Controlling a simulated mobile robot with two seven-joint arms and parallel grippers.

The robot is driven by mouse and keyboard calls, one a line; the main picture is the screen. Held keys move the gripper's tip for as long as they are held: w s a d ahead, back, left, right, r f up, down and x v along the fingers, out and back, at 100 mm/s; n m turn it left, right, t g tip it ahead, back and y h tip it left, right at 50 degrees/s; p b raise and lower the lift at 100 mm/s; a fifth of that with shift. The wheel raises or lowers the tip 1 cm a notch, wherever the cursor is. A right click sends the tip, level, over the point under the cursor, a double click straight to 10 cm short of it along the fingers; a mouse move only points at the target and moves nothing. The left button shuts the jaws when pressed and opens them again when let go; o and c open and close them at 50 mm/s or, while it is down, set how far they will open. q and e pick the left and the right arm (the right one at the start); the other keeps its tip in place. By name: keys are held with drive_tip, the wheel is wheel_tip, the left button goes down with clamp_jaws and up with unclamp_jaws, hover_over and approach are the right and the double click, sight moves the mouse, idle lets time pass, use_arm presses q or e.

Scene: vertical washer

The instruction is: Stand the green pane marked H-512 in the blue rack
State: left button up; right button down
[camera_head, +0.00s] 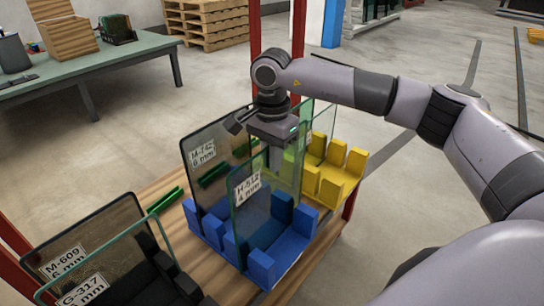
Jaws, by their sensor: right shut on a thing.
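The green glass pane marked H-512 (252,215) is upright at the blue rack (286,246), its lower part between the rack's blue blocks. I cannot tell whether its bottom edge rests on the rack base. My left gripper is not in view.
A yellow rack (333,187) stands beyond the blue one, with a clear pane (322,122) there. Panes M-609 (110,222) and G-317 (125,262) stand in a black rack (172,290) at the lower left. A green-topped table (95,66) is at upper left.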

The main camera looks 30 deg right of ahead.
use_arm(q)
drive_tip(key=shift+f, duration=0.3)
use_arm(e)
drive_tip(key=shift+f, duration=0.35)
drive_tip(key=c, duration=1.1)
unclamp_jaws()
drive_tip(key=shift+c, duration=0.2)
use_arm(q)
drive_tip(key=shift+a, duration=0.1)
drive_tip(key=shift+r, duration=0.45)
use_arm(e)
wheel_tip(320, 180, up, 7)
drive_tip(key=shift+r, duration=0.1)
